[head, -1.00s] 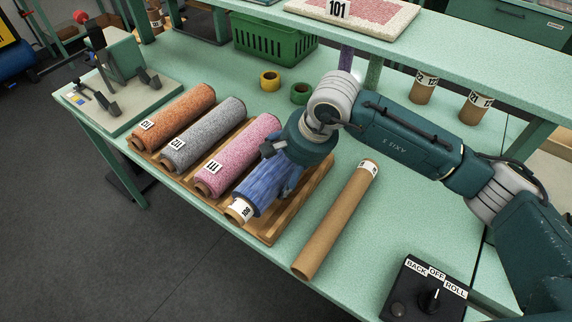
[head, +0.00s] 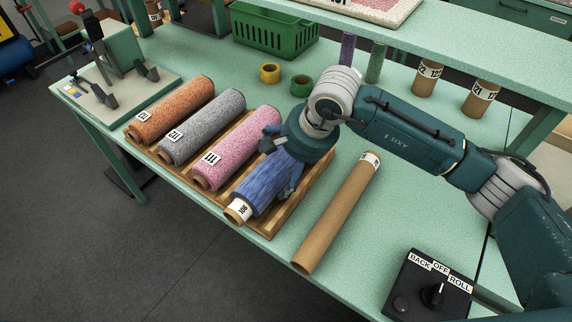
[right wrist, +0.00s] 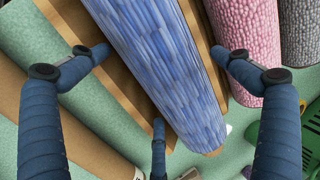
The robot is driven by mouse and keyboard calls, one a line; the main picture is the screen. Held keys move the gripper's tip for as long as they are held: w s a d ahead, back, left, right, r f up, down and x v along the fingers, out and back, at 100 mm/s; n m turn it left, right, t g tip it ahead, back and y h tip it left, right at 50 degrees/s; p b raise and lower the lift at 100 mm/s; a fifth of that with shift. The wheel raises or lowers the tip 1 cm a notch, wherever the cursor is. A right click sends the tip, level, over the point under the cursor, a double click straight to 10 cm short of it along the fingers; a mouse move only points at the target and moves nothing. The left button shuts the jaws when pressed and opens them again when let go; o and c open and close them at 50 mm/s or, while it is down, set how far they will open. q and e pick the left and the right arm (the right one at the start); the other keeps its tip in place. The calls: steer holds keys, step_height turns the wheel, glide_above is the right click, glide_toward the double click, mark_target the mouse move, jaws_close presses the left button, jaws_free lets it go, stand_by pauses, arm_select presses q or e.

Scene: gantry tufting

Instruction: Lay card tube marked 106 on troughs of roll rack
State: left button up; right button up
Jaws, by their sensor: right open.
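The tube marked 106 (head: 262,190) carries a blue yarn winding, with its bare card end and label toward the front. It lies on the wooden roll rack (head: 287,219), at the right end of the row. My right gripper (head: 281,163) is over its far part, with fingers on either side, and hides that part. In the right wrist view the open fingers (right wrist: 168,75) stand apart around the blue winding (right wrist: 165,60), with gaps visible beside it. The exact seating in the trough is hidden. My left gripper is out of view.
Pink (head: 236,150), grey (head: 202,128) and orange (head: 172,108) rolls lie beside it on the rack. A bare card tube (head: 337,212) lies to the right. A switch box (head: 428,285) stands near the front. A green crate (head: 275,30) and tape rolls (head: 270,73) are behind.

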steer(key=v, duration=1.1)
steer(key=shift+d+r, duration=0.2)
steer(key=shift+r, duration=0.2)
